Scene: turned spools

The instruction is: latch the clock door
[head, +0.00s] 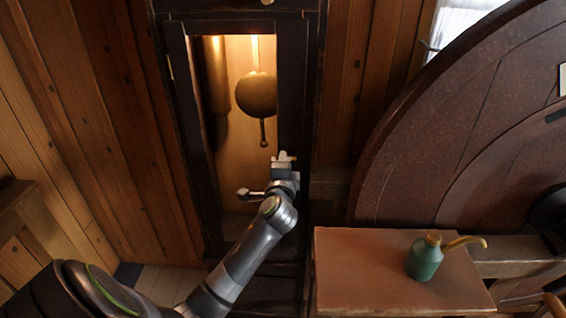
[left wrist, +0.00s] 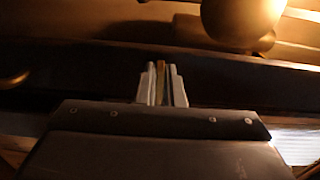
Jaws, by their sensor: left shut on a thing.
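The tall clock's dark door frame (head: 183,85) surrounds a lit window in the upper middle of the head view. The round brass pendulum bob (head: 256,94) hangs behind it and also shows at the top right of the left wrist view (left wrist: 240,20). My left gripper (head: 285,157) is at the right side of the door frame. In the left wrist view its pale fingers (left wrist: 163,84) are closed on a thin brass-brown piece (left wrist: 161,70), seemingly the latch, mostly hidden between them. I cannot tell whether the door is fully closed. My right gripper is not in view.
A wooden stand (head: 365,285) with a green oil can (head: 425,260) is at the lower right. A large dark-red wheel-like disc (head: 450,140) fills the right. Plank walls (head: 95,110) flank the clock, and floor shows at its lower left.

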